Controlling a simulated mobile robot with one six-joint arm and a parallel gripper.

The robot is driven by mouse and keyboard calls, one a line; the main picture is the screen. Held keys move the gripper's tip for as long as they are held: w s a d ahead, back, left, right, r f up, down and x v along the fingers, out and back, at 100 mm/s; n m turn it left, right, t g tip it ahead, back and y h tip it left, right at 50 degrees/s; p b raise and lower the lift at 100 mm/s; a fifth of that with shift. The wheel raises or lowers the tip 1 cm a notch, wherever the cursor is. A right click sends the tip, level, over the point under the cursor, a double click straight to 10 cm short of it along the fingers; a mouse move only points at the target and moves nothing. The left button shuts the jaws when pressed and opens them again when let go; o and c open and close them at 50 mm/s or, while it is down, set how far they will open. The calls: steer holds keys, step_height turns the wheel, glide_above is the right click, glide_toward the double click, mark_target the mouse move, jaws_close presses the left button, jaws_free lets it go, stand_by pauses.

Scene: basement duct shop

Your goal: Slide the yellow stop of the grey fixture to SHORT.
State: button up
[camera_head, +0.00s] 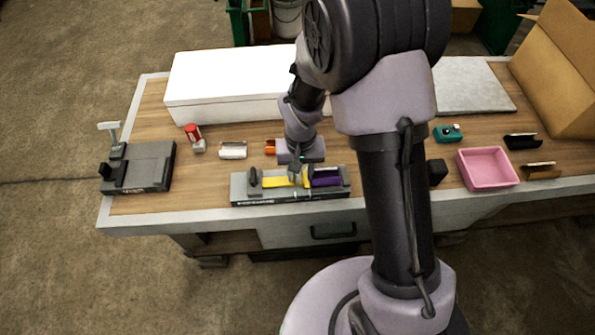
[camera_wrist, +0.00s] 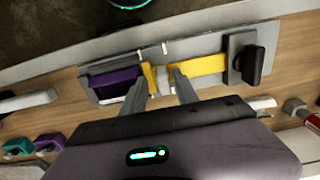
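The grey fixture (camera_head: 290,199) lies near the front edge of the bench; it also shows in the wrist view (camera_wrist: 215,97). Its yellow stop (camera_wrist: 200,66) lies along the channel, with a narrow yellow part beside a small pale block (camera_wrist: 162,80). The yellow also shows in the head view (camera_head: 280,182). A purple piece (camera_wrist: 115,84) sits at one end and a black upright part (camera_wrist: 252,66) at the other. My gripper (camera_wrist: 163,78) is over the fixture, fingers apart on either side of the pale block. Contact is unclear. The scale lettering is unreadable.
A grey device (camera_head: 145,168) stands at the left. A red-topped item (camera_head: 194,137) and a white-and-dark part (camera_head: 233,150) lie behind the fixture. A long white box (camera_head: 225,85) is at the back. A pink tray (camera_head: 487,168) and teal item (camera_head: 448,133) are right.

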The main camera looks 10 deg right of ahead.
steer(key=shift+a, duration=0.1)
step_height(320, 180, up, 17)
steer(key=p, duration=0.5)
steer(key=shift+r, duration=0.2)
steer(key=s+d+r+m+t+y+b, duration=0.1)
steer(key=s+d+r+m+t+b, duration=0.1)
steer(key=s, duration=0.6)
steer(key=s+d+r+m+t+y+b, duration=0.1)
steer(key=s+d+r+m+t+b, duration=0.1)
steer(key=s+r+b, duration=0.3)
steer(key=s+t+b, duration=0.1)
steer(key=s+b, duration=0.1)
steer(key=s, duration=0.2)
steer(key=shift+t, duration=0.4)
steer(key=shift+w, duration=0.1)
